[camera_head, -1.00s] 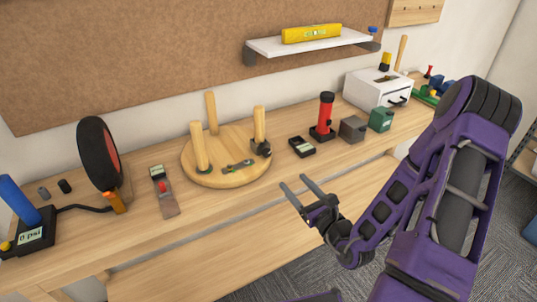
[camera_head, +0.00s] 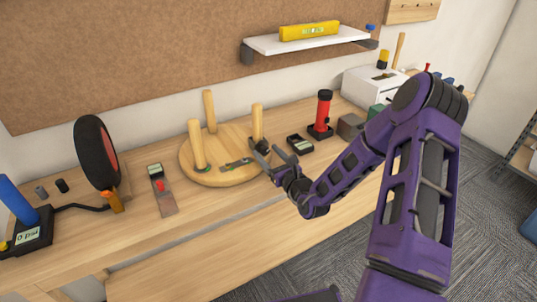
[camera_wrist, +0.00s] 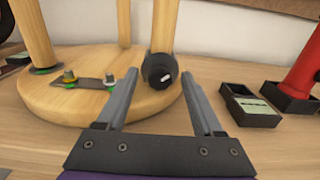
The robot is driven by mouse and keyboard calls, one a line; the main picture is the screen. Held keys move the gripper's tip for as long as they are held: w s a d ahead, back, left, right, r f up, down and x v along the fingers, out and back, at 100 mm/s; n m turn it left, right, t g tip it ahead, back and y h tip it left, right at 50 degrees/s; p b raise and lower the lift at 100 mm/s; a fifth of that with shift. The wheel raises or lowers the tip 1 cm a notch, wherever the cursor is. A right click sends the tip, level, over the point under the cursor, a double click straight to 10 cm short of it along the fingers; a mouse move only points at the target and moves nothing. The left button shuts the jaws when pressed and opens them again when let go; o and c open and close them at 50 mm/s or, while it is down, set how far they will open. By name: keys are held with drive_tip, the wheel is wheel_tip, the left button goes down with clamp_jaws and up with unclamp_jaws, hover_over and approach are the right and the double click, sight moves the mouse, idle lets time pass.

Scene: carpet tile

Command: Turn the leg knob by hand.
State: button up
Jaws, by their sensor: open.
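A round wooden disc (camera_head: 215,178) with upright wooden legs lies on the workbench. The black leg knob (camera_wrist: 160,71) sits at the foot of the right leg (camera_head: 257,119) and has a white mark on its face. In the wrist view the knob is ahead of my gripper (camera_wrist: 160,76), between the lines of its two fingers. My gripper (camera_head: 272,149) is open and empty, close in front of the knob at the disc's right edge. I cannot tell whether the fingertips reach beside the knob. In the head view the fingers partly cover the knob.
A flat plate with bolts (camera_wrist: 92,81) lies on the disc left of the knob. To the right stand a small black box with a display (camera_head: 300,144) and a red cylinder on a black base (camera_head: 323,113). A shelf (camera_head: 310,43) hangs above.

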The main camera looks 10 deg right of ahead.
clamp_jaws()
drive_tip(key=shift+r+m+p, duration=0.1)
drive_tip(key=shift+m+p, duration=0.3)
drive_tip(key=shift+p, duration=0.05)
drive_tip(key=shift+m+p, duration=0.8)
drive_tip(key=shift+m, duration=0.1)
drive_tip(key=shift+d+m+p, duration=0.1)
drive_tip(key=shift+m+p, duration=0.45)
drive_tip(key=shift+m, duration=1.25)
unclamp_jaws()
